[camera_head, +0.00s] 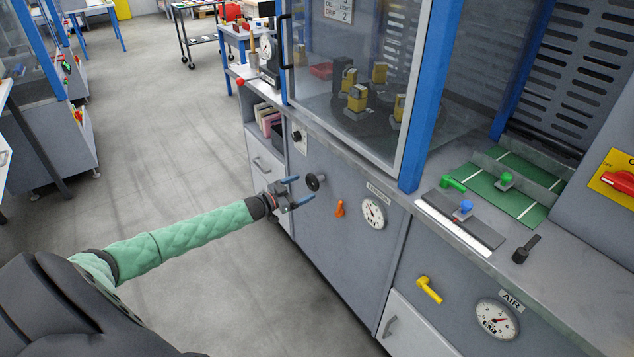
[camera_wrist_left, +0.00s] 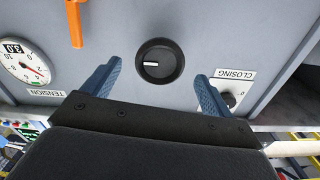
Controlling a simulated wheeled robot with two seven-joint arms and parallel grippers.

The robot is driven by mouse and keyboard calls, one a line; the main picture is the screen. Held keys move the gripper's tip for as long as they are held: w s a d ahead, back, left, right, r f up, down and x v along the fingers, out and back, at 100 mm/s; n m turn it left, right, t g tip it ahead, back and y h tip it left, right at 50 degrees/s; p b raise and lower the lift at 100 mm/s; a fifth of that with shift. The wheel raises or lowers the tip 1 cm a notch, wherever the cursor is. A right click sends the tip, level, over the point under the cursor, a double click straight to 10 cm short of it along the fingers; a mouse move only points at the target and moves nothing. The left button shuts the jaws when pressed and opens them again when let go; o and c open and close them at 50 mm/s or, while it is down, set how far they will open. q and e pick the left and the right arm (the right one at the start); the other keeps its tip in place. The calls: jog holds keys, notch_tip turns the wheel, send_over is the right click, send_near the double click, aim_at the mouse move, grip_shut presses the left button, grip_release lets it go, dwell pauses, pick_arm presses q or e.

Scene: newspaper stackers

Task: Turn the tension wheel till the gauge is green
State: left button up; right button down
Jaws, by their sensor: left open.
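The tension wheel is a round black knob (camera_head: 315,182) on the grey cabinet front. In the left wrist view the wheel (camera_wrist_left: 160,62) shows a pale line across its face. My left gripper (camera_head: 305,188) is open, with its blue fingers pointing at the wheel. In the left wrist view the wheel appears between the fingertips (camera_wrist_left: 158,72), with no visible contact. The tension gauge (camera_head: 373,213) is a white dial on the same panel. It shows at the left of the left wrist view (camera_wrist_left: 24,63), with a small green band; its exact needle reading is unclear. My right gripper is out of view.
An orange lever (camera_head: 339,208) sticks out between wheel and gauge. A knob labelled CLOSING (camera_wrist_left: 229,98) is on the wheel's other side. The worktop edge and glazed enclosure (camera_head: 345,75) stand above the panel. Open floor (camera_head: 170,150) lies to the left.

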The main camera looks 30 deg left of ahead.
aim_at(310, 183)
pick_arm(q)
jog(key=x, duration=0.4)
jog(key=shift+w+d+r+p, duration=0.1)
jog(key=shift+w+p, duration=0.3)
jog(key=shift+x, duration=0.95)
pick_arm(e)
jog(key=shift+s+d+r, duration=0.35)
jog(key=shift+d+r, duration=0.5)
pick_arm(q)
jog(key=c, duration=1)
